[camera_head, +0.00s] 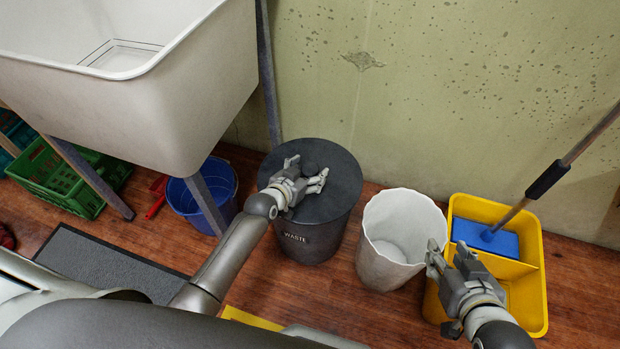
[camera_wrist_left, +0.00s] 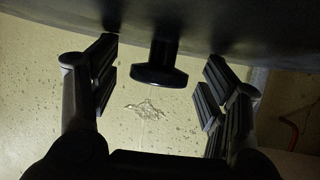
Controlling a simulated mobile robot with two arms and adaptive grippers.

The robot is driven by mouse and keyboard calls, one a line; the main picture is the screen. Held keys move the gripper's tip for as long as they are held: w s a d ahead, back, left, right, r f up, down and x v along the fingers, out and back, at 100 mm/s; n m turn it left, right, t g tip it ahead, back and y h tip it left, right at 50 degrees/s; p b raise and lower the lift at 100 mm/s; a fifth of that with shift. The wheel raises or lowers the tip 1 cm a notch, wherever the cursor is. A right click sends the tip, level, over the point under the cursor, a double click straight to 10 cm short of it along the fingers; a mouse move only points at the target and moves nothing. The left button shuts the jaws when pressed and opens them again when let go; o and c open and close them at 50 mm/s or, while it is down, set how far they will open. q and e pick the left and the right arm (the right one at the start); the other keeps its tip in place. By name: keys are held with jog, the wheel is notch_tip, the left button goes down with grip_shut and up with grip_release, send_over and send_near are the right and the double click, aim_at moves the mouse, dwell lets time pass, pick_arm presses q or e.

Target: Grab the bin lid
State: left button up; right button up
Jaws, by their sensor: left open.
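The dark grey bin lid (camera_head: 335,196) lies on top of the round dark bin (camera_head: 312,240) marked WASTE. Its black knob stands up in the middle and shows between my fingers in the left wrist view (camera_wrist_left: 160,66). My left gripper (camera_head: 307,172) is open over the lid, with one finger on each side of the knob and a gap to it on both sides. I cannot tell whether the fingers touch the lid. My right gripper (camera_head: 452,258) is empty, with its fingers apart, above the yellow bucket's left edge.
A white empty basket (camera_head: 385,270) stands right of the bin. A yellow mop bucket (camera_head: 533,290) with a blue mop (camera_head: 490,238) is farther right. A white sink (camera_head: 160,110), a blue bucket (camera_head: 222,178) and a green crate (camera_head: 50,170) are at the left. The wall is close behind.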

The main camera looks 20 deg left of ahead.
pick_arm(q)
jog(key=shift+c, duration=0.4)
jog(key=c, duration=1.2)
jog(key=shift+o, duration=0.2)
jog(key=shift+r, duration=0.2)
